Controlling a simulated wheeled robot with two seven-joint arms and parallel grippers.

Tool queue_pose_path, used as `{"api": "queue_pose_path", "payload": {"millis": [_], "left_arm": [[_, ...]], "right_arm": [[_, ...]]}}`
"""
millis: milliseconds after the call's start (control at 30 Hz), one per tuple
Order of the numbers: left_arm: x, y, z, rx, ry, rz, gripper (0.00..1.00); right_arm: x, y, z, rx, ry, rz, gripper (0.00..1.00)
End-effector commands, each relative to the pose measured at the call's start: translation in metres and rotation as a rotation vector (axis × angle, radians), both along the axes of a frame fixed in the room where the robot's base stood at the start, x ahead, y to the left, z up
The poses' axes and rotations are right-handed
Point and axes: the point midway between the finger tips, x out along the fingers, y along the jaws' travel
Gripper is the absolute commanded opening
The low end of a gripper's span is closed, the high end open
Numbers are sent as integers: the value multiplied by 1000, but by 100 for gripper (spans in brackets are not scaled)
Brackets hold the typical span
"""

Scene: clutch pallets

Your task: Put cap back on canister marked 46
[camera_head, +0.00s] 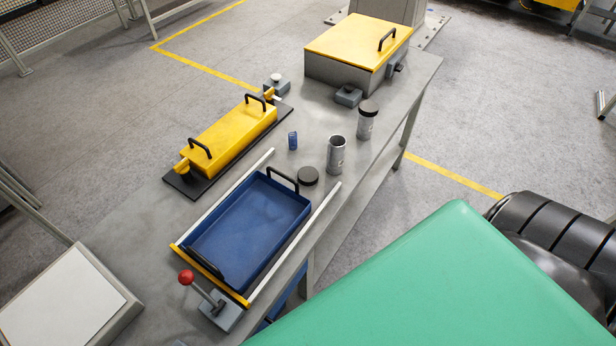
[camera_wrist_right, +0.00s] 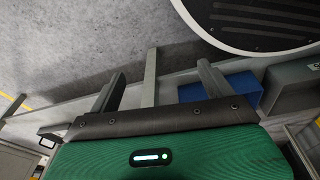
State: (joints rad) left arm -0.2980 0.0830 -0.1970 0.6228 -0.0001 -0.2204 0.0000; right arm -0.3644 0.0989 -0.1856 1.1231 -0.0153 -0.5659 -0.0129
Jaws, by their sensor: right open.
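An open grey canister (camera_head: 336,154) stands upright on the table without a cap. A second canister (camera_head: 366,124) stands behind it and to the right, with a black cap on top. A loose round black cap (camera_head: 308,176) lies on the table in front of the open canister, to its left. Both canisters carry small markings that I cannot read, so I cannot tell which is 46. My right gripper (camera_wrist_right: 160,76) shows in the right wrist view, open and empty, apart from the canisters and cap. My left gripper is not in view.
A grey table (camera_head: 240,174) holds a blue tray (camera_head: 222,268) between rails, a yellow box with handles (camera_head: 232,136), a grey box with a yellow lid (camera_head: 355,42), a small blue object (camera_head: 293,141) and a red-knobbed lever (camera_head: 187,277). The loose cap lies near the tray's handle.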

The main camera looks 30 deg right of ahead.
Motion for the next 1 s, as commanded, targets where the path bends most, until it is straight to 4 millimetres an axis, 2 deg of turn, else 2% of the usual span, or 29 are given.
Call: {"api": "queue_pose_path", "payload": {"millis": [33,200,267,400,600,867,967,1000], "left_arm": [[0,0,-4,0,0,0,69],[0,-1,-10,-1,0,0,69],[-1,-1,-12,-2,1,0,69],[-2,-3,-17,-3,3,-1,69],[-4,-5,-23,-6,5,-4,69],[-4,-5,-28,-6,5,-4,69],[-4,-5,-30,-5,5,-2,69],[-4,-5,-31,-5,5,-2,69]], "right_arm": [[20,3,17,0,-21,3,83],[69,10,83,-5,-72,10,83],[83,11,109,-7,-90,11,83],[107,14,175,-13,-131,14,83],[119,15,264,-19,-181,16,83],[118,13,344,-31,-237,21,83],[133,10,378,-69,-328,66,83],[144,9,395,-96,-387,96,83]]}}
